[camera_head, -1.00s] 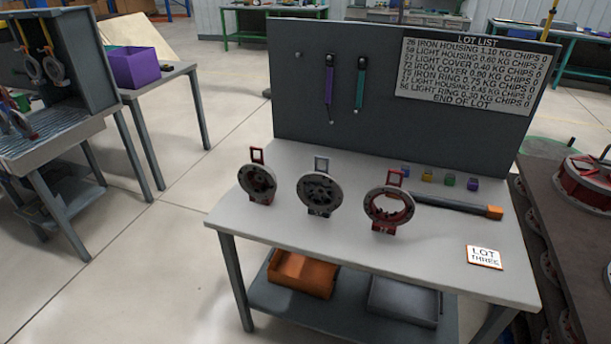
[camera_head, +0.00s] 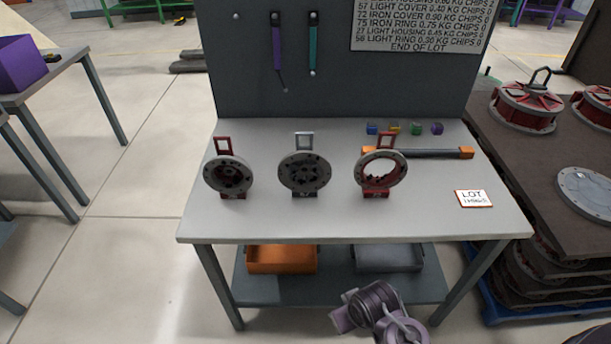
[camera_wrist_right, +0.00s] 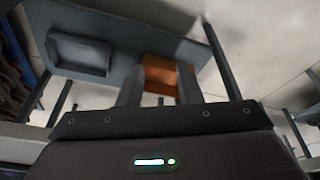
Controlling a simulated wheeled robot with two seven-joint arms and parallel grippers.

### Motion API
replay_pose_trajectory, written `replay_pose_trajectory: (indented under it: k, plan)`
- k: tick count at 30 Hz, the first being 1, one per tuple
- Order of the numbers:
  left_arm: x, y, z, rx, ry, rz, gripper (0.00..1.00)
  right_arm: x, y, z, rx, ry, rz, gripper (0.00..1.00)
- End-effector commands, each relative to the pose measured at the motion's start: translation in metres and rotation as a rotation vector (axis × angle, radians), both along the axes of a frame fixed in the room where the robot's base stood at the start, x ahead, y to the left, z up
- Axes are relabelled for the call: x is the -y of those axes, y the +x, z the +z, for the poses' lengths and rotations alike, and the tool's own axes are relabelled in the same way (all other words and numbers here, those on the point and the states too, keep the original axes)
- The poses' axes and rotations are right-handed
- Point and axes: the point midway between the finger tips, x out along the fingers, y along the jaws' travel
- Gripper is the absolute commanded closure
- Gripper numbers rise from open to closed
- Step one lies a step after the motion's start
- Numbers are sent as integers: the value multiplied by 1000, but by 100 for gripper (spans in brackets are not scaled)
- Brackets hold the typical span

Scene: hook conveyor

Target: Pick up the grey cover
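A dark grey round cover (camera_head: 304,173) with a light grey loop handle on top stands upright in the middle of the table. To its left stands a round part (camera_head: 228,176) with a red handle and foot. To its right stands a ring (camera_head: 381,172) with an open centre and red handle. My right gripper (camera_wrist_right: 158,72) is open and empty in the right wrist view, its two fingers apart, facing the table's lower shelf. A link of my right arm shows at the bottom of the head view, in front of the table. My left gripper is out of view.
The table (camera_head: 320,222) has a clear front strip. An orange-ended bar (camera_head: 418,153), small coloured cubes (camera_head: 394,129) and a lot card (camera_head: 473,198) lie on it. An orange bin (camera_head: 282,260) and grey bin (camera_head: 388,258) sit below. A pallet stack (camera_head: 525,185) with round parts stands right.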

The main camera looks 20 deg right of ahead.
Motion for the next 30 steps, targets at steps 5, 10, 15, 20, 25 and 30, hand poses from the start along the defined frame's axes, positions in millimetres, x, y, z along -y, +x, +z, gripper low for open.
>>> replay_pose_trajectory:
  k: [5, 10, 15, 20, 25, 30]
  plan:
    - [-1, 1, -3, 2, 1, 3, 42, 8, 32, 63, 136, 54, -136, 68]
    - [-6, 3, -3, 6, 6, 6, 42, 18, 72, 90, 282, 156, -309, 68]
    - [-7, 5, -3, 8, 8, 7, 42, 25, 117, 108, 424, 314, -481, 68]
    - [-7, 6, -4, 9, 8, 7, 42, 32, 167, 127, 554, 567, -665, 68]
    - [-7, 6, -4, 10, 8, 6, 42, 33, 223, 155, 634, 998, -863, 68]
    - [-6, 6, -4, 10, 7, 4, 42, 30, 251, 179, 611, 1353, -967, 68]
